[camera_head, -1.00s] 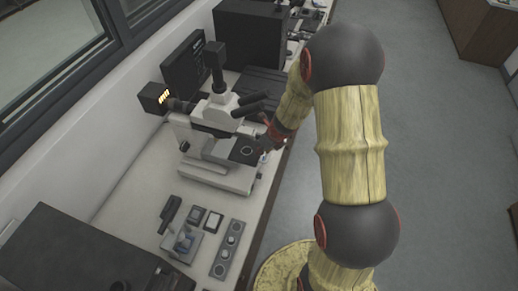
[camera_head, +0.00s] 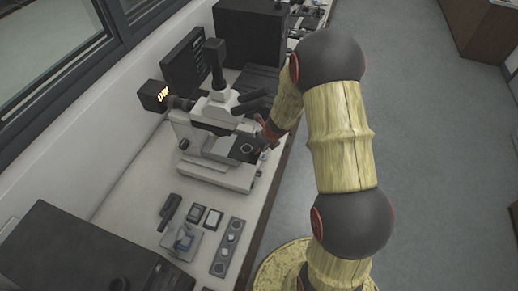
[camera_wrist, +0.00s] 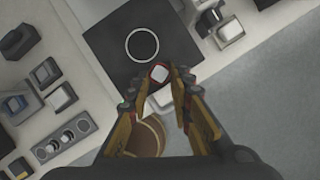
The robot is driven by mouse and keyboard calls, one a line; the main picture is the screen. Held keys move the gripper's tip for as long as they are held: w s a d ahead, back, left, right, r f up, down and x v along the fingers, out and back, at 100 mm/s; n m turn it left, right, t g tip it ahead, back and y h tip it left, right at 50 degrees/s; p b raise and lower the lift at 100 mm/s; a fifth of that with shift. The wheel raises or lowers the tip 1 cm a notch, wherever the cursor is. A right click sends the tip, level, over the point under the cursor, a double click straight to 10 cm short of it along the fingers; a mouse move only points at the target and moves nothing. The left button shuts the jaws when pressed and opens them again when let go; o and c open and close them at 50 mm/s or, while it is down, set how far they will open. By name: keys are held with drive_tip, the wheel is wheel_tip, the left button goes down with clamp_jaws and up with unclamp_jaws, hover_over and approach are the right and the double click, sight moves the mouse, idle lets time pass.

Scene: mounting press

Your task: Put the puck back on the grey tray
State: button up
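The puck (camera_wrist: 158,73), small with a pale face and dark rim, sits between the fingertips of my gripper (camera_wrist: 160,78) in the wrist view. The fingers close in on it from both sides. My gripper is at the near edge of the microscope's black stage (camera_wrist: 122,50), beside the ring marked on it; whether the puck touches the stage cannot be told. In the head view my gripper (camera_head: 264,141) is small and partly hidden by my arm. The grey tray (camera_head: 219,269), a narrow strip with several round places, lies nearer on the bench; it also shows in the wrist view (camera_wrist: 53,146).
The microscope (camera_head: 215,110) stands behind the tray, its eyepieces close to my arm. A large dark machine (camera_head: 75,255) fills the near left.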

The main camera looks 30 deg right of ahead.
drive_tip(key=o, duration=0.5)
